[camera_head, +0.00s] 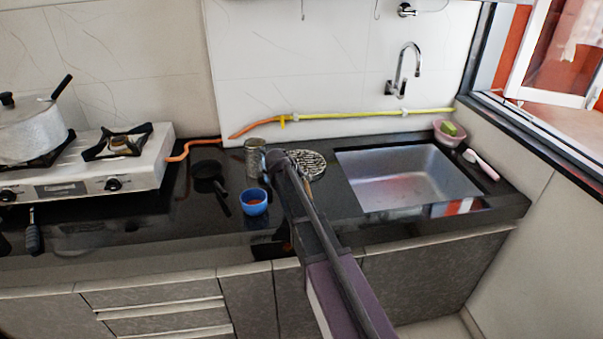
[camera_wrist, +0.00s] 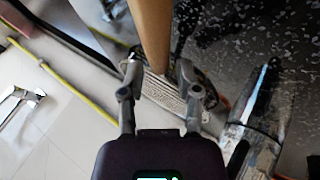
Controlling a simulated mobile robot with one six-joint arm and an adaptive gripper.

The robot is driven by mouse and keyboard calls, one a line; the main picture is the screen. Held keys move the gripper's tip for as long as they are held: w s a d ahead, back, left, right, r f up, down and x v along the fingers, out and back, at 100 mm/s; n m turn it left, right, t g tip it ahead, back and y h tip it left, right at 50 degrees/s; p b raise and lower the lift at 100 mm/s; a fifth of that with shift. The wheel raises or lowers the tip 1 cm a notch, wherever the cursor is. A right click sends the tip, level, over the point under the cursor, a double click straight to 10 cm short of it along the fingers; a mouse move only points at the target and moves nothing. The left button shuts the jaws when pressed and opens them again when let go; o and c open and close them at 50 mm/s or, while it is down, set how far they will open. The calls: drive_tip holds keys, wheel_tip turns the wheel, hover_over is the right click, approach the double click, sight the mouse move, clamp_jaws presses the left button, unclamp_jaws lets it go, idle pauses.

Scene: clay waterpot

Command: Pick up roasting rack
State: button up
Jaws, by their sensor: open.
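The roasting rack (camera_head: 312,162) is a round metal grid lying on the dark counter, left of the sink. My arm covers part of its left side in the head view. In the wrist view its grid (camera_wrist: 165,92) shows beyond my fingers, and its brown wooden handle (camera_wrist: 152,35) runs up from between the fingertips to the top edge. My gripper (camera_wrist: 160,80) is open, with one finger on each side of the handle's lower end. I cannot tell whether either finger touches it. In the head view my gripper (camera_head: 281,160) is at the rack's left edge, seen mostly from behind.
A metal cup (camera_head: 255,157) stands close left of my gripper. A blue bowl (camera_head: 254,203) and a small black pan (camera_head: 207,172) sit farther left. The sink (camera_head: 405,178) is on the right. A yellow and orange hose (camera_head: 350,114) runs along the wall.

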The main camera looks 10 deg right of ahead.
drive_tip(key=shift+w+d+f+b, duration=0.2)
drive_tip(key=shift+d+f+b, duration=0.15)
drive_tip(key=shift+f, duration=0.15)
clamp_jaws()
